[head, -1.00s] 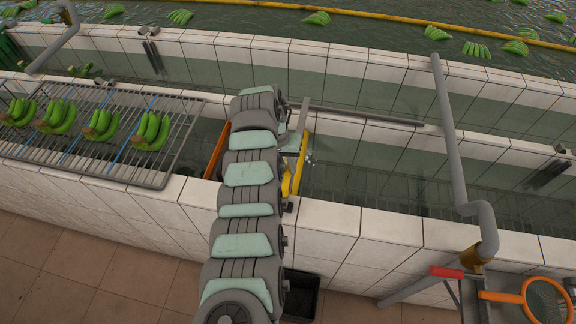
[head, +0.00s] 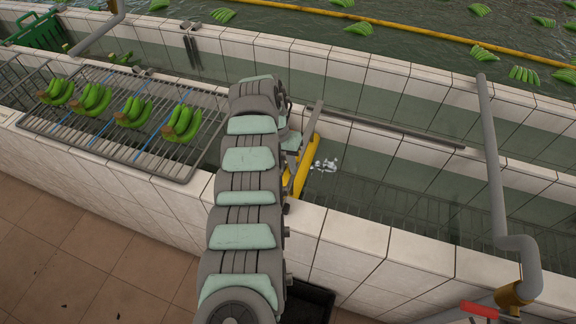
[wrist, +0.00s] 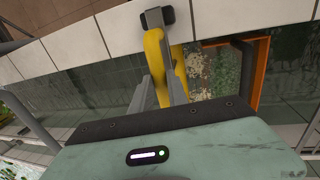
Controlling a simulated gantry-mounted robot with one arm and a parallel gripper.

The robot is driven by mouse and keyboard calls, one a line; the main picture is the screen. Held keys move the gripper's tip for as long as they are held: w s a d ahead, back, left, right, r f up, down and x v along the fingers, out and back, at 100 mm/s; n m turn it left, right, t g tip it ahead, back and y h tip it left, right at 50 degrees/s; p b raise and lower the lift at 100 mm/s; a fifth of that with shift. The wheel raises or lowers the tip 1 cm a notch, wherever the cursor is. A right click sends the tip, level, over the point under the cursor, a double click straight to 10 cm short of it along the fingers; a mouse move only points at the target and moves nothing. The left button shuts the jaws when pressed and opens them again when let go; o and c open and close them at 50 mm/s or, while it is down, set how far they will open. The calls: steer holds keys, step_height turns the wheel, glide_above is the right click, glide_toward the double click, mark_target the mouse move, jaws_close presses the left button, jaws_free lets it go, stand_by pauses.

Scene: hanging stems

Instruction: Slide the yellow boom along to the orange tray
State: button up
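The yellow boom (head: 308,165) lies across the narrow water channel, just right of my arm in the head view. In the wrist view the boom (wrist: 155,50) runs up to a dark end block at the tiled wall. My gripper (wrist: 160,78) has its two grey fingers on either side of the boom, seemingly closed on it. In the head view my arm hides most of the gripper. The orange tray (wrist: 262,72) stands just right of the boom in the wrist view, with a gap between them and brownish and green debris in the gap. In the head view my arm hides most of the tray.
A wire rack (head: 150,160) with green banana bunches spans the channel on the left. A grey pipe (head: 492,150) crosses on the right. Tiled walls (head: 365,245) edge the channel. A whitish floating bit (head: 325,165) lies right of the boom.

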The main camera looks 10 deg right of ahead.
steer(key=o, duration=0.4)
steer(key=shift+w+a, duration=0.1)
steer(key=shift+a, duration=0.1)
steer(key=shift+o, duration=0.2)
steer(key=shift+r, duration=0.1)
step_height(320, 180, up, 10)
steer(key=a+b, duration=0.1)
steer(key=a, duration=0.1)
steer(key=shift+w+r, duration=0.2)
steer(key=shift+w, duration=0.25)
